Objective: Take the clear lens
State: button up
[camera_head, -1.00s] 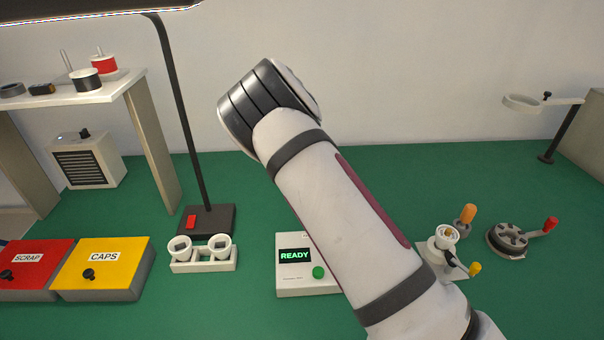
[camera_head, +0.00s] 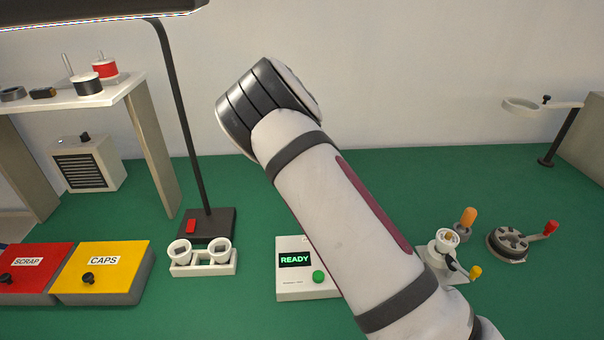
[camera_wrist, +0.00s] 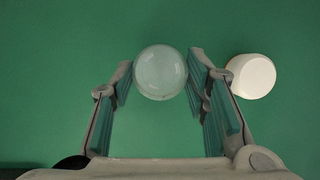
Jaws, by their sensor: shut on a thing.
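The clear lens (camera_wrist: 161,72) is a round, glassy, see-through dome in the wrist view, with green behind it. My gripper (camera_wrist: 160,78) is shut on it, with one finger on each side near the fingertips. A white round lens or cap (camera_wrist: 251,76) sits just right of the right finger, apart from the clear one. In the head view my arm hides the gripper and both of these round things. I cannot tell the lens's height above the green surface.
A tester reading READY (camera_head: 294,259) stands left of my arm. A white holder with two cups (camera_head: 203,265) stands further left, beside the yellow CAPS box (camera_head: 104,260) and red SCRAP box (camera_head: 27,262). A clamp fixture (camera_head: 445,250) and a round fixture (camera_head: 508,241) stand right.

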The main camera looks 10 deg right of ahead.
notch_tip(320, 180, up, 7)
jog(key=shift+r, duration=0.1)
jog(key=shift+r+p, duration=1.3)
jog(key=shift+r, duration=1.2)
